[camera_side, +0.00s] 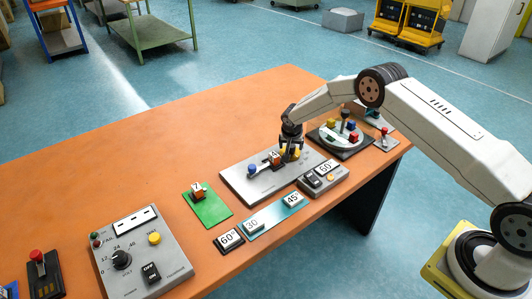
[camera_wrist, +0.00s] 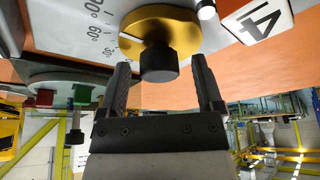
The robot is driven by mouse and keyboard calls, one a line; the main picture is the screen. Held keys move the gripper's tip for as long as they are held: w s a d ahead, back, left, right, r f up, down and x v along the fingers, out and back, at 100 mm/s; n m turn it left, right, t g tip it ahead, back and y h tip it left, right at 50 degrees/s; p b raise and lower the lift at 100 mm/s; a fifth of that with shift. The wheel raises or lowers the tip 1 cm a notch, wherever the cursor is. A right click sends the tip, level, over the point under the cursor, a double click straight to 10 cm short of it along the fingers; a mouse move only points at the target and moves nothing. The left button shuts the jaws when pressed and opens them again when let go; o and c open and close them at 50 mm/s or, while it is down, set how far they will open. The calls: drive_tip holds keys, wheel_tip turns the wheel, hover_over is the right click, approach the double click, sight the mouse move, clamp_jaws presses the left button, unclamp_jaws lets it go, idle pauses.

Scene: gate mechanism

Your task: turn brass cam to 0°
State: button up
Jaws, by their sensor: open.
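The brass cam (camera_wrist: 190,33) is a gold disc with a black knob (camera_wrist: 159,62) in the wrist view. A printed degree scale (camera_wrist: 95,28) runs beside it on the grey plate. My gripper (camera_wrist: 161,64) is open, its two fingers on either side of the knob with gaps showing on both sides. In the side view my gripper (camera_side: 290,156) is low over the right part of the grey plate (camera_side: 240,182), with the cam (camera_side: 296,153) partly hidden behind it. The cam's exact angle cannot be read.
A numbered block (camera_side: 277,159) and a blue knob (camera_side: 252,169) are on the same plate, left of my gripper. A round turntable with coloured blocks (camera_side: 335,136) stands to the right.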

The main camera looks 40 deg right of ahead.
drive_tip(key=shift+d+f, duration=0.1)
drive_tip(key=shift+f, duration=0.05)
clamp_jaws()
